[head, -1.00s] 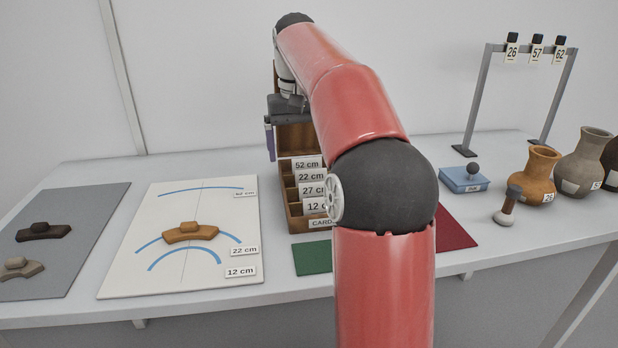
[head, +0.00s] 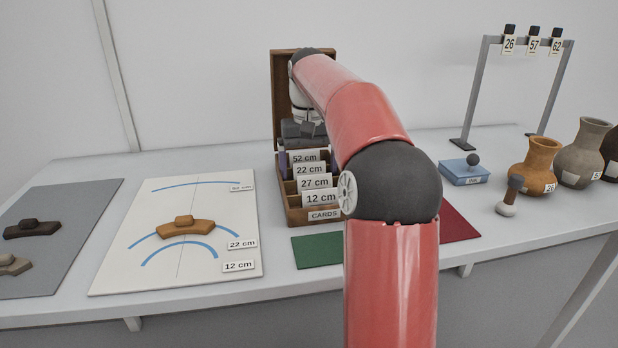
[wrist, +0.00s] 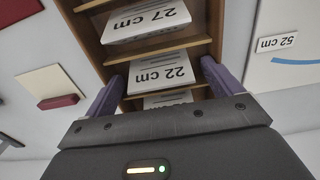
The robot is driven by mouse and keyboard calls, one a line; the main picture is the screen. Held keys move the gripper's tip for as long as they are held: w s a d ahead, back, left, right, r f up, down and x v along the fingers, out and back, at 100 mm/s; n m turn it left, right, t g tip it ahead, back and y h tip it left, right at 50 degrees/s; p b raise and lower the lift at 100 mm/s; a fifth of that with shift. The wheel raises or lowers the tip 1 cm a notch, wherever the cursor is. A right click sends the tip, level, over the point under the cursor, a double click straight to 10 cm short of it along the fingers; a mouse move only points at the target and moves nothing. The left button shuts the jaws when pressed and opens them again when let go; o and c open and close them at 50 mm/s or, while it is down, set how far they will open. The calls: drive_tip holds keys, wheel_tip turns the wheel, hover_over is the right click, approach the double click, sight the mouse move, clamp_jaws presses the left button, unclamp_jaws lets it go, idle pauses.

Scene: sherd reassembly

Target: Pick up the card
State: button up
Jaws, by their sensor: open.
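Several white cards stand in the slots of a wooden card box. From back to front they are the 52 cm card (head: 305,157), the 22 cm card (head: 310,169), the 27 cm card (head: 314,183) and the 12 cm card (head: 320,198). My gripper (wrist: 163,72) is open, its purple fingers on either side of the 22 cm card (wrist: 162,70) in the wrist view. That view also shows the 27 cm card (wrist: 148,20). In the head view my gripper hangs over the back of the box; its fingertips are partly hidden there.
The box's front wall (head: 308,215) carries a CARDS label. A white board (head: 110,275) with blue arcs and a brown sherd (head: 186,229) lies left of it. Green (head: 318,251) and red (head: 455,226) mats lie in front. Jars (head: 578,155) stand right.

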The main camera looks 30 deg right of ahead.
drive_tip(key=c, duration=1.1)
drive_tip(key=shift+o, duration=0.2)
drive_tip(key=shift+r, duration=0.1)
